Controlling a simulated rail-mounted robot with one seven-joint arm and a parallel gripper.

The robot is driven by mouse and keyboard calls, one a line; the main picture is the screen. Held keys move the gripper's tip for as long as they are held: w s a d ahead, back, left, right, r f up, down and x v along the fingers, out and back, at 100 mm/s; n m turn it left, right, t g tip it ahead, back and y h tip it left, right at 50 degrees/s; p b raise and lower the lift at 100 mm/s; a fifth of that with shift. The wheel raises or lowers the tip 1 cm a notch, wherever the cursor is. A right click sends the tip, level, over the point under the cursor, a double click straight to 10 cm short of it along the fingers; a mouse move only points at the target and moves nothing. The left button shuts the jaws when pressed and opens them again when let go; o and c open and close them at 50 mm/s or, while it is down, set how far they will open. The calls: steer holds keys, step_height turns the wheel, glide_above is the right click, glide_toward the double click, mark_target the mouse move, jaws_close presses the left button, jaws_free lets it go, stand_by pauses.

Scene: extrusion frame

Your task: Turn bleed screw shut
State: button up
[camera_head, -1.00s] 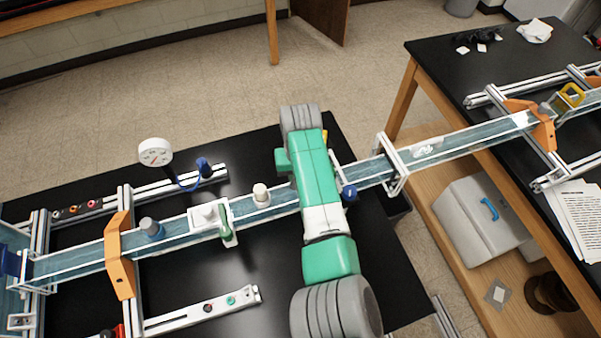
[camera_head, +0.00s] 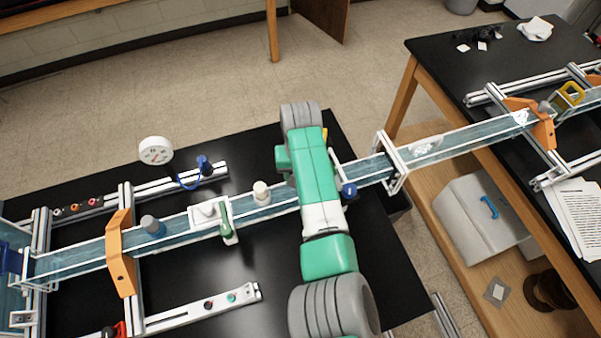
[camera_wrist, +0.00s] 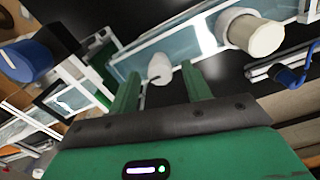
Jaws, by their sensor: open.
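A small round white knob (camera_wrist: 160,68), which looks like the bleed screw, stands on the clear channel in the wrist view. My gripper (camera_wrist: 157,77) is open, with its two green fingers one on each side of the knob in the picture. I cannot tell how deep the tips reach or whether they touch it. In the head view, my green arm hides both the gripper and the knob. The clear channel (camera_head: 280,208) runs under my arm.
A cream cap (camera_head: 261,192) stands left of my arm and a blue knob (camera_head: 349,190) right of it. A green-handled valve (camera_head: 225,222), gauge (camera_head: 156,150) and orange bracket (camera_head: 121,253) are farther left. Bare black tabletop (camera_head: 200,268) shows in front of the channel.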

step_height(320, 180, up, 8)
steer(key=shift+f, duration=0.1)
stand_by(0.5)
steer(key=w+a+r+n+t+y+p, duration=0.1)
steer(key=w+a+r+t+p, duration=0.2)
steer(key=r, duration=0.4)
steer(key=w+a+r+t+y+p, duration=0.1)
steer(key=w+a+r+t, duration=0.1)
steer(key=a+r+t, duration=0.35)
step_height(320, 180, up, 17)
steer(key=s+t+y+p, duration=0.1)
steer(key=s+t+p, duration=0.1)
steer(key=t, duration=0.2)
steer(key=s+d+r+t+h+p, duration=0.1)
steer(key=s+d+r+t, duration=0.1)
steer(key=s+r+t, duration=0.2)
steer(key=s+d+r+m+t+p, duration=0.1)
steer(key=s+d+r+t+p, duration=0.1)
steer(key=s+r, duration=0.9)
steer(key=s+d+r+m+t+h+p, duration=0.1)
steer(key=s+d+r+t, duration=0.3)
steer(key=r, duration=1)
steer(key=s+t, duration=0.2)
steer(key=s, duration=0.2)
steer(key=shift+d+r+h+p, duration=0.2)
steer(key=shift+r+h+p, duration=0.05)
steer(key=shift+h+p, duration=0.1)
